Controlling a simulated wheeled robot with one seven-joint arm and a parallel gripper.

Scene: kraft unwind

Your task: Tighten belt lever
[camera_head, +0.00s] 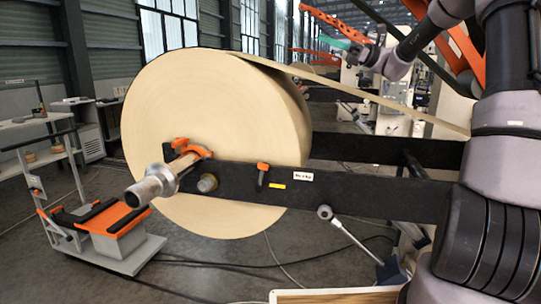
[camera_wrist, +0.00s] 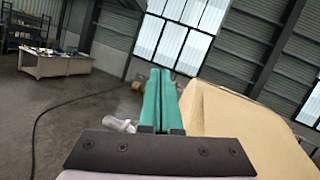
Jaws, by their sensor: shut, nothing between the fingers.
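A metal lever with a round knob (camera_head: 325,212) slants up to the left from a blue-grey base (camera_head: 392,272), below the black beam, at the lower middle of the head view. I cannot tell for sure that it is the belt lever. A small orange-topped handle (camera_head: 263,168) stands on the beam. My gripper (camera_head: 335,43) has teal fingers and is high up, beyond the beam and far from both handles. In the wrist view its fingers (camera_wrist: 160,75) are pressed together and empty. Neither handle shows in the wrist view.
A large kraft paper roll (camera_head: 215,110) hangs on a metal shaft (camera_head: 150,188) with an orange clamp. Its web (camera_head: 350,88) runs to the right. The black beam (camera_head: 380,190) crosses in front. A grey cart (camera_head: 115,235) stands left. Cables lie on the floor.

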